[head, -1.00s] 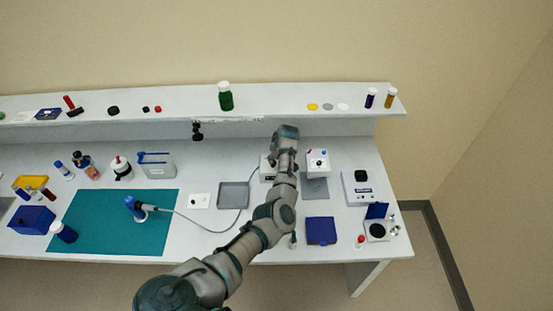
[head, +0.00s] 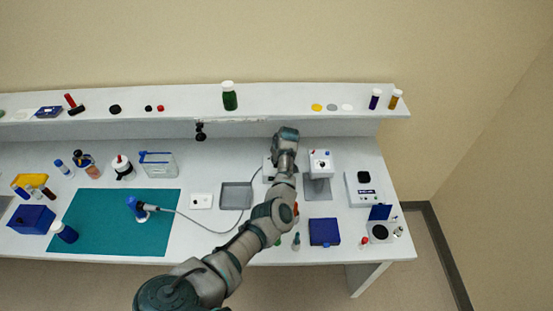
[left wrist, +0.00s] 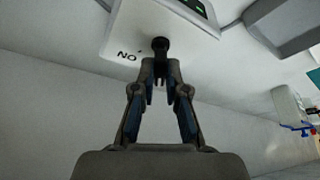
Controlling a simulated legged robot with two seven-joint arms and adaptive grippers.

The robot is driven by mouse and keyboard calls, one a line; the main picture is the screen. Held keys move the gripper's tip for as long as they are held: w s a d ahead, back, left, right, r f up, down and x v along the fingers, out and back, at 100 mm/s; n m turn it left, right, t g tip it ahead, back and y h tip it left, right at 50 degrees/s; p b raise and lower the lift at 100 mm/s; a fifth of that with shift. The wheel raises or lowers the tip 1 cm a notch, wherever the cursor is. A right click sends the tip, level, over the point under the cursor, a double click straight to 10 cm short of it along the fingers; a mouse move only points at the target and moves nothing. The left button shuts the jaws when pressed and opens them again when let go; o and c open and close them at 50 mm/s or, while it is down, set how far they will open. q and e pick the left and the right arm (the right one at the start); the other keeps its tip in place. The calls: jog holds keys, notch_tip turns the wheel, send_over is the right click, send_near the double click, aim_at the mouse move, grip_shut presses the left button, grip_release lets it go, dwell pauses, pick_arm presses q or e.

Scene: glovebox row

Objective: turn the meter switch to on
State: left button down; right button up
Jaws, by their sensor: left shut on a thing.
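The white meter (head: 267,168) stands on the bench in the head view, largely hidden behind my left arm. In the left wrist view its white face (left wrist: 125,28) shows a dark green display (left wrist: 194,5) and an upside-down "ON" label (left wrist: 127,57). The black switch knob (left wrist: 160,44) is beside that label. My left gripper (left wrist: 160,74) is shut on the knob, its fingertips together at it. Which way the knob points is hidden. In the head view the fingers are hidden behind the wrist. My right gripper is not in view.
A cable runs from the meter past a grey tray (head: 236,196) to a blue-topped probe (head: 140,207) on a teal mat (head: 95,235). A white stand-like device (head: 320,163) is close on the right. A blue box (head: 324,232) lies nearer the front. A shelf (head: 180,107) runs behind.

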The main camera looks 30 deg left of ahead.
pick_arm(q)
jog(key=shift+r+m+p, duration=0.2)
jog(key=shift+m+p, duration=0.4)
jog(key=shift+p, duration=0.65)
jog(key=m+t+p, duration=0.1)
jog(key=m+p, duration=0.1)
jog(key=shift+s+h+p, duration=0.1)
jog(key=shift+h+p, duration=0.2)
jog(key=shift+p, duration=0.05)
jog(key=shift+f+m+p, duration=0.1)
jog(key=shift+m+p, duration=0.25)
jog(key=shift+m, duration=0.25)
jog(key=shift+a+m+t+h, duration=0.1)
jog(key=shift+m+t+h, duration=0.2)
jog(key=shift+m, duration=0.2)
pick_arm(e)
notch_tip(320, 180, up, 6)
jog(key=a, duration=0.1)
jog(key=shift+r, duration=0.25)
pick_arm(q)
jog(key=c, duration=1.2)
grip_release()
jog(key=shift+f, duration=0.15)
